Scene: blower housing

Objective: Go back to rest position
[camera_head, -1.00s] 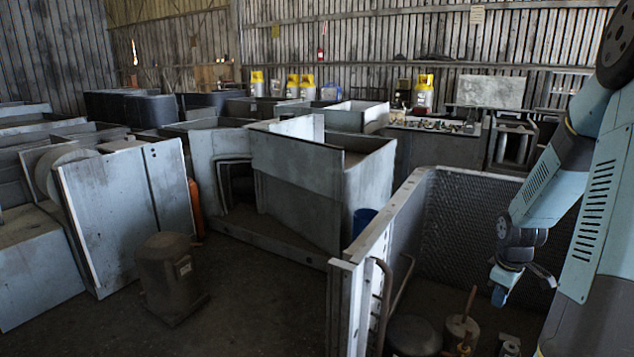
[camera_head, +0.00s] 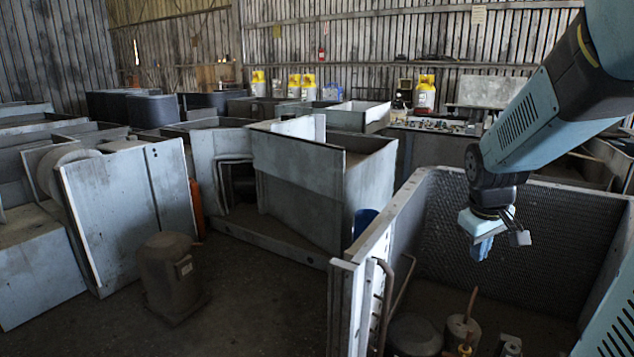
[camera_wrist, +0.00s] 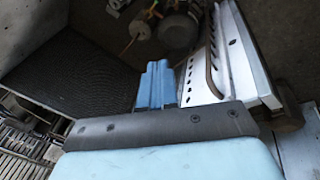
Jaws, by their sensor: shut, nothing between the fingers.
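My gripper (camera_head: 482,248) is at the right in the head view, its blue fingers pointing down. It hangs over the open metal housing (camera_head: 415,192), above the housing floor and apart from its walls. In the wrist view the blue fingers (camera_wrist: 157,84) are together with nothing between them. The housing's perforated side rail (camera_wrist: 207,58) and its dark mesh panel (camera_wrist: 70,85) show on either side of the fingers there.
Inside the housing are a dark compressor (camera_head: 413,335), a motor with an upright rod (camera_head: 462,328) and pipes. A brown canister (camera_head: 170,275) stands on the floor at left. Metal cabinets (camera_head: 315,180) fill the middle. Floor between canister and housing is clear.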

